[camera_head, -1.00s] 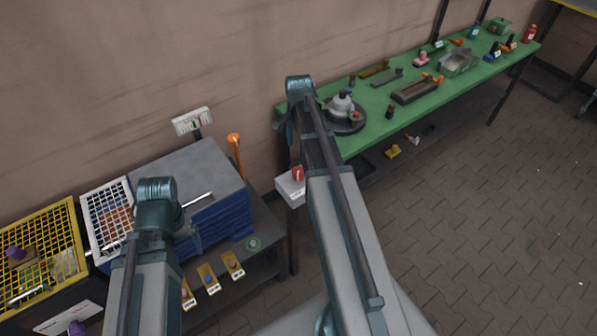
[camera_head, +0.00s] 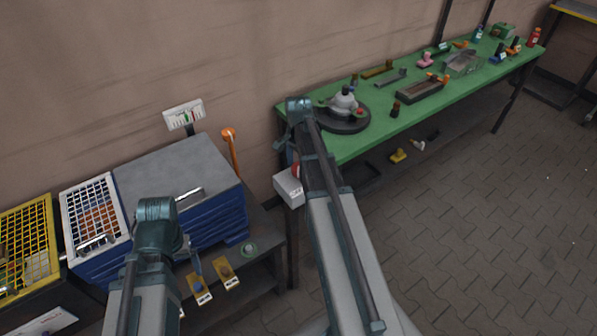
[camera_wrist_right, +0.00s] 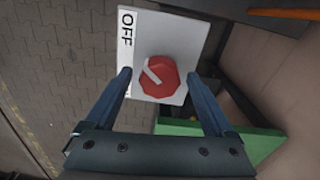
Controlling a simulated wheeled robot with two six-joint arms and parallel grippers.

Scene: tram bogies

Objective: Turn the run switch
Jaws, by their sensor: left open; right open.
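The run switch is a red octagonal knob (camera_wrist_right: 159,77) with a pale pointer bar, on a white plate (camera_wrist_right: 192,28) marked OFF in the right wrist view. In the head view its white box (camera_head: 287,190) stands at the bench corner, and my right arm hides most of the knob. My right gripper (camera_wrist_right: 158,75) is open, with its fingers on either side of the knob in the wrist view. I cannot tell whether they touch it. My left gripper (camera_head: 192,258) is open over the front of the blue drawer cabinet (camera_head: 218,222), partly hidden by its arm.
A green workbench (camera_head: 400,112) with a round fixture (camera_head: 344,112) and small parts stands behind my right arm. An orange-topped lever (camera_head: 230,145), a white mesh basket (camera_head: 95,212) and a yellow mesh basket (camera_head: 28,240) are at left. The paved floor at right is clear.

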